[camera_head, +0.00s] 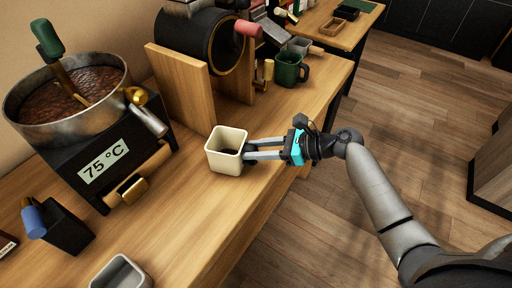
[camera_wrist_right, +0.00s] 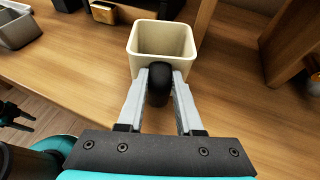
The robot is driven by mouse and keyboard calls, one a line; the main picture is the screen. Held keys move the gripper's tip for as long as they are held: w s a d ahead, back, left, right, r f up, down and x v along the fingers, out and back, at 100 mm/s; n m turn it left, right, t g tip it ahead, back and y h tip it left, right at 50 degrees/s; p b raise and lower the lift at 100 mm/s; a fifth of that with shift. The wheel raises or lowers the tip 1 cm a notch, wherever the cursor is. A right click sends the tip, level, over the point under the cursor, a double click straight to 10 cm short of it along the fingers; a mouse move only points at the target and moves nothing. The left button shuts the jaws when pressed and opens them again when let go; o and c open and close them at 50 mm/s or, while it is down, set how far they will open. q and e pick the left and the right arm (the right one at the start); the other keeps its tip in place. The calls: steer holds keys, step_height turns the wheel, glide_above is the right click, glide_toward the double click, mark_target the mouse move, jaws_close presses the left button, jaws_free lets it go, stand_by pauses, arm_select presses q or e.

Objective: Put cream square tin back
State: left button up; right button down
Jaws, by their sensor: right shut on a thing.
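The cream square tin (camera_head: 225,162) stands upright on the wooden counter in the head view, near the counter's front edge. A dark rounded thing between the fingers hides part of that wall.
A melting pot (camera_head: 70,92) marked 75 °C stands left of the tin. A drum on wooden supports (camera_head: 180,90) is behind it. A green mug (camera_head: 288,68) stands farther back. A grey tin (camera_head: 122,274) is at the front. Bare counter lies between the tins.

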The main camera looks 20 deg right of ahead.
steer(key=shift+f, duration=0.15)
steer(key=c, duration=0.5)
jaws_free()
steer(key=p+v, duration=0.2)
steer(key=v, duration=1.3)
steer(key=shift+s+d, duration=0.1)
steer(key=shift+s, duration=0.05)
